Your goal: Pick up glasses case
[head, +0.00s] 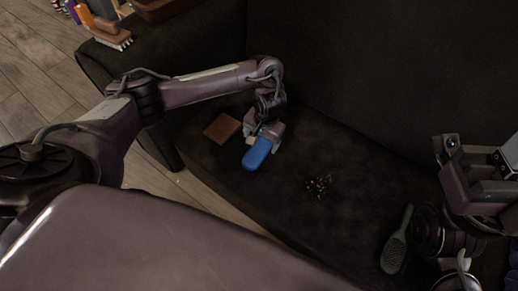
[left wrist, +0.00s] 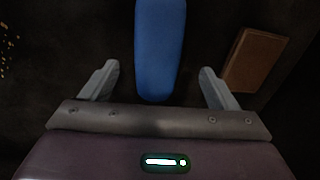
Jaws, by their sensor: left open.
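The glasses case appears to be the blue, elongated, rounded object (head: 257,153) lying on the dark sofa seat. In the left wrist view the blue case (left wrist: 160,50) runs down from the top edge, its near end between my fingers. My left gripper (head: 265,136) is over the case's far end; in the left wrist view its two fingers (left wrist: 158,82) are spread wide, one on each side, with gaps to the case. Whether the case is at finger depth I cannot tell. My right gripper (head: 474,180) is at the right edge, its fingers not clear.
A brown flat box or book (head: 222,128) lies left of the case, and close to the right finger in the left wrist view (left wrist: 256,58). Small crumbs (head: 319,186) and a grey hairbrush (head: 397,241) lie further right. A brush (head: 108,38) sits on the sofa arm.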

